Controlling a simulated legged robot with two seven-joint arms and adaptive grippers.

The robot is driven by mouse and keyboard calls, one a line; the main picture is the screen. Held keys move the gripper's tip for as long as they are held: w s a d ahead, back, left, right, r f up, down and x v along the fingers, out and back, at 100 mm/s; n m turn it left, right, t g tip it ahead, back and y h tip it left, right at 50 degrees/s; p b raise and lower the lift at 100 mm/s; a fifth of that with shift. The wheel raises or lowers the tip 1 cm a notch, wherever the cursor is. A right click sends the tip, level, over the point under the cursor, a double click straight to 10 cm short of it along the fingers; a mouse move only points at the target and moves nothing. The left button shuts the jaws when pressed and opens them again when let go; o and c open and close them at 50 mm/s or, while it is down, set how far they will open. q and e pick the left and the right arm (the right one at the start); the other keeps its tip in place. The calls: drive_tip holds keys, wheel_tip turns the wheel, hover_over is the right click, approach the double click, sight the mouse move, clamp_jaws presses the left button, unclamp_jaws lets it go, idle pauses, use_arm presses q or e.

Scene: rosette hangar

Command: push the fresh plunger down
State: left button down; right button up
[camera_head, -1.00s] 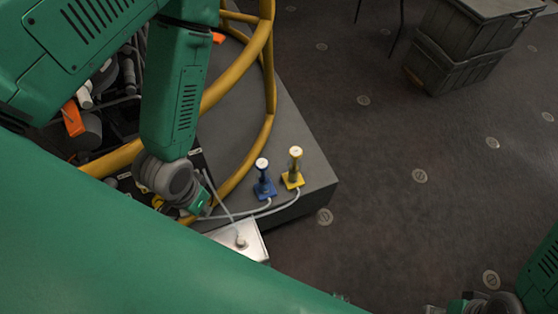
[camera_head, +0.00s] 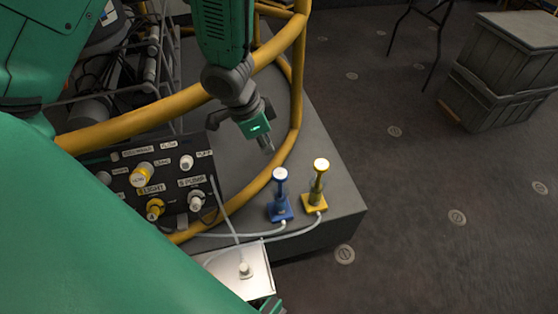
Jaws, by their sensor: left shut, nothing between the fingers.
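Two plungers stand upright on a dark grey platform. The blue plunger (camera_head: 281,195) has a pale top and a blue square foot. The yellow plunger (camera_head: 318,187) has a pale top and a yellow foot, just right of the blue one. I see no legible label telling which is the fresh one. Both knobs stand high above their feet. My left gripper (camera_head: 269,147) is shut and empty, pointing down, above and slightly left of the blue plunger in the picture, apart from both. My right gripper is out of view.
A yellow tube rail (camera_head: 283,172) curves around the platform (camera_head: 345,205), beside the plungers. A labelled control panel (camera_head: 168,180) with knobs is at left. Hoses run from the plungers toward a white box (camera_head: 245,272). Grey crates (camera_head: 502,75) stand at upper right. Open floor lies right.

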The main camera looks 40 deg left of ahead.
use_arm(q)
drive_tip(key=b, duration=0.6)
hover_over(279, 192)
drive_tip(key=f, duration=0.9)
drive_tip(key=shift+w+a+f, duration=0.2)
drive_tip(key=shift+w, duration=0.1)
wheel_tip(279, 192, down, 8)
drive_tip(key=shift+r+b, duration=0.1)
drive_tip(key=shift+b, duration=0.95)
drive_tip(key=shift+s, duration=0.15)
